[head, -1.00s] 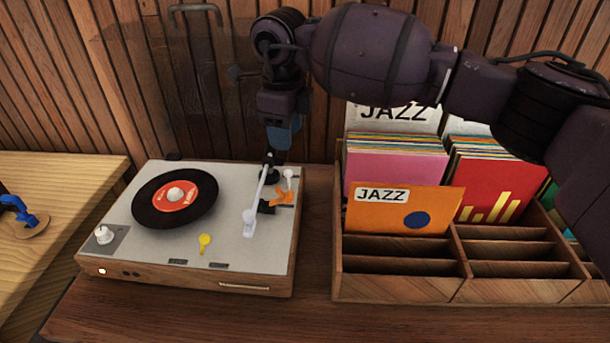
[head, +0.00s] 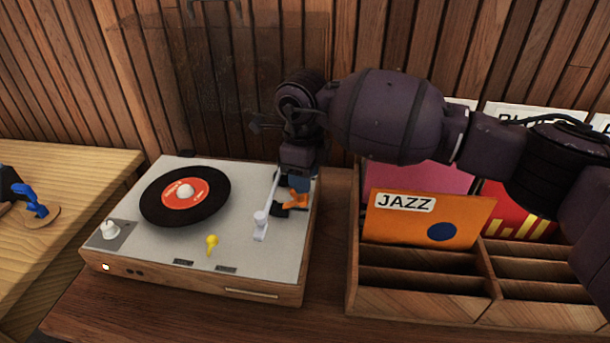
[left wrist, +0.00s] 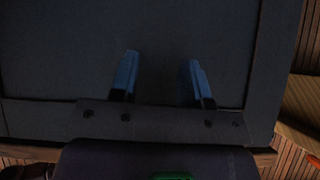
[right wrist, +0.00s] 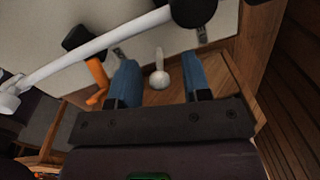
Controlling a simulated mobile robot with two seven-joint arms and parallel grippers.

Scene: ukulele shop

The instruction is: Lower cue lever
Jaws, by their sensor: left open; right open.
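The turntable (head: 130,250) stands on the dark wood counter with a black record (head: 160,208) on its platter. The white cue lever (right wrist: 158,74), a short stalk with a rounded tip, shows in the right wrist view, between and slightly beyond my right fingers. My right gripper (right wrist: 160,63) is open and pointed down. In the head view, my right gripper (head: 298,184) is at the deck's back right, beside the white tonearm (head: 268,208) and an orange piece (head: 294,199); it hides the lever there. My left gripper (left wrist: 159,58) is open and empty before a dark panel.
A crate (head: 420,300) of records stands close on the right, with an orange JAZZ sleeve (head: 415,222) in front. A yellow piece (head: 212,243) and a white knob (head: 110,230) are on the deck. A lighter wood table (head: 60,240) is at left.

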